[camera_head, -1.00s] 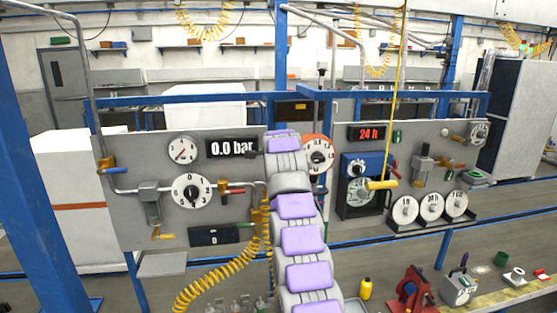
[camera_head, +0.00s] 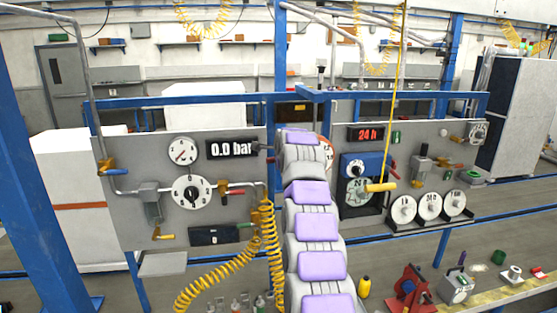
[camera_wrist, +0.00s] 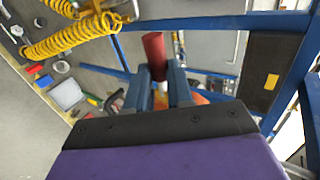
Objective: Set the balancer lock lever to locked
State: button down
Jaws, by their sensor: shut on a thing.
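In the wrist view, my gripper (camera_wrist: 161,77) is shut on a red handle (camera_wrist: 154,52); the handle's near end sits between the two fingertips. Something orange shows behind the fingers. In the head view, my arm hides most of the gripper and I cannot tell which panel part the handle belongs to. The blue-and-dark balancer box (camera_head: 358,180) with two dials is right of my arm, and a red lever (camera_head: 393,168) sticks out at its right side. I cannot tell for sure which lever is the balancer lock.
A yellow handle (camera_head: 381,187) hangs on a yellow cable before the box. A coiled yellow hose (camera_head: 267,225) hangs close left of my arm. The left panel carries gauges and a valve dial (camera_head: 191,193). Weight discs (camera_head: 429,206) stand on a shelf at right.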

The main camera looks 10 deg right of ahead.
jog(key=c, duration=1)
grip_release()
jog(key=shift+w, duration=0.1)
jog(key=b+v, duration=0.2)
jog(key=v, duration=1.5)
jog(key=shift+b, duration=0.4)
jog(key=shift+s, duration=0.2)
